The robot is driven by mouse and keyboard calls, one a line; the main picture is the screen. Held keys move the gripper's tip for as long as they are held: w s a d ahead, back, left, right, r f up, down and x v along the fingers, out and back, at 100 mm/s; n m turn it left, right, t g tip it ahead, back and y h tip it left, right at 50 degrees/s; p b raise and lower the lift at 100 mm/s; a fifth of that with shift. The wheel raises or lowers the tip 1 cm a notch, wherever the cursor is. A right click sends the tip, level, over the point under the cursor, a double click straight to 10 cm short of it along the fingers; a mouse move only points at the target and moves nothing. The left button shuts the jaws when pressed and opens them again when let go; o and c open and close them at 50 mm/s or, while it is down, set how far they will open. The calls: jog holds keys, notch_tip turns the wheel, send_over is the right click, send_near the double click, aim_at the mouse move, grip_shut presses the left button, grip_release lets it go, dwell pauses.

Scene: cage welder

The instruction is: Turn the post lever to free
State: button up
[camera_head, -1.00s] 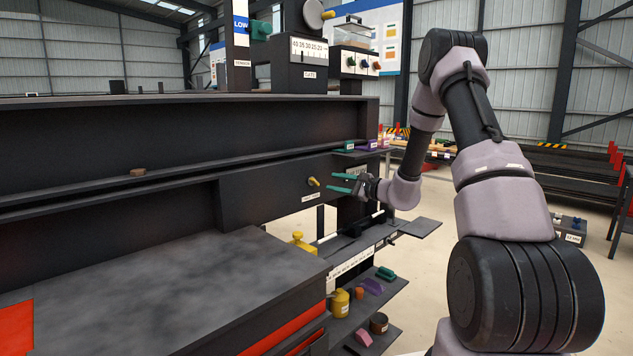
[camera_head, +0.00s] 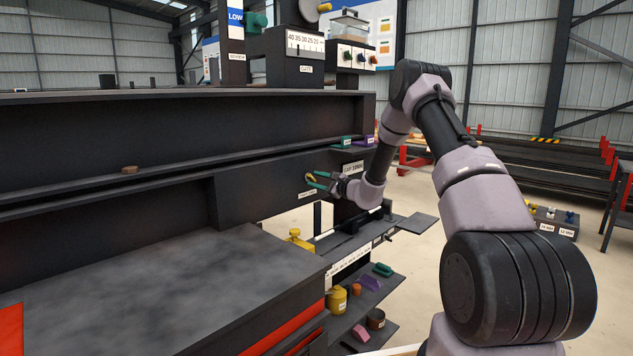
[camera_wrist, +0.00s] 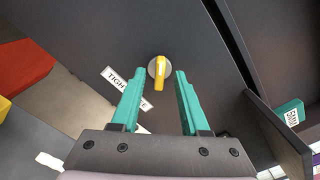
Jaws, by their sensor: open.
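The post lever is a small yellow handle (camera_wrist: 160,73) on a round grey hub, mounted on the dark machine face. In the wrist view it points down the picture, towards my gripper, and sits between the lines of the two fingers. In the head view the gripper (camera_head: 314,180) is at the machine face, and the lever (camera_head: 311,178) is partly covered.
A dark ledge above carries small green (camera_head: 347,142) and purple (camera_head: 369,140) blocks. Below, a shelf holds a yellow pot (camera_head: 337,299) and several coloured parts. A yellow knob piece (camera_head: 298,239) stands by the dark table (camera_head: 180,290).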

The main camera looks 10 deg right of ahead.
jog(key=shift+w+a, duration=0.1)
grip_shut()
jog(key=shift+m, duration=0.4)
jog(key=m, duration=0.8)
jog(key=shift+f+m, duration=0.1)
jog(key=shift+m, duration=0.2)
jog(key=m, duration=0.4)
jog(key=shift+m, duration=2.2)
